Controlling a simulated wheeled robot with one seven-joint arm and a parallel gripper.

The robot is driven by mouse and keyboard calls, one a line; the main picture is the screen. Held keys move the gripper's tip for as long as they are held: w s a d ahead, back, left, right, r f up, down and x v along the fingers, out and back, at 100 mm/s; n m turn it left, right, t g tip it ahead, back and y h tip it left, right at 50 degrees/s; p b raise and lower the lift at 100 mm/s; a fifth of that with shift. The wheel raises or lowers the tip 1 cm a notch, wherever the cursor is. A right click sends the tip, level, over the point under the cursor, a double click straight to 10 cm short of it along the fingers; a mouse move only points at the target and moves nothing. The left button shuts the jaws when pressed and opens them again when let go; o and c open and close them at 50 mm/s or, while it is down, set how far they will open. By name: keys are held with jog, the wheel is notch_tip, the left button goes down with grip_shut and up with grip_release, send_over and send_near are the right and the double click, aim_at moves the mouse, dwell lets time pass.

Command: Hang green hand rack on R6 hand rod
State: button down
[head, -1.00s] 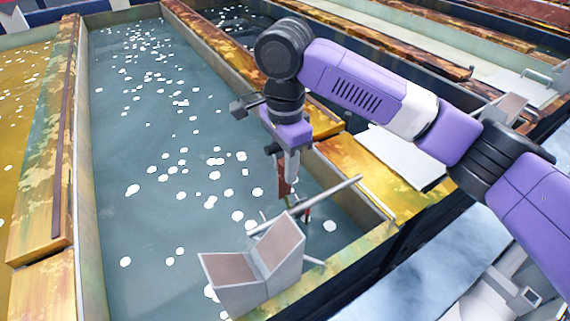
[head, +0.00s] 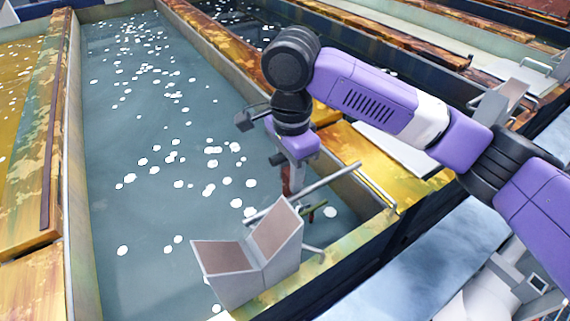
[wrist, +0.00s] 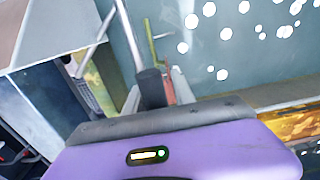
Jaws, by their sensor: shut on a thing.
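My gripper (head: 290,188) points down over the blue-grey tank, just behind a grey rod (head: 330,180) in the head view. It is shut on a thin rack, of which a green part (head: 316,207) shows below the rod. In the wrist view the rack's green strip (wrist: 152,42) and a red part (wrist: 168,88) show ahead of my gripper (wrist: 160,95). The rod slants up from a V-shaped grey bracket with brown faces (head: 250,255) on the tank's near corner. The rack's top is largely hidden, and I cannot tell whether it touches the rod. No R6 label is readable.
The tank's liquid (head: 140,200) has many white spots on it. Stained tank walls (head: 360,225) surround it. Another grey bracket (head: 500,100) stands at the upper right. Open liquid lies left of my gripper.

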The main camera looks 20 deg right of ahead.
jog(key=shift+s+d+r+p, duration=0.15)
jog(key=shift+s+p, duration=0.15)
jog(key=shift+s, duration=0.35)
jog(key=shift+s+d+f+p, duration=0.1)
jog(key=shift+s+p, duration=0.2)
jog(key=shift+s, duration=0.45)
jog(key=shift+f, duration=1.65)
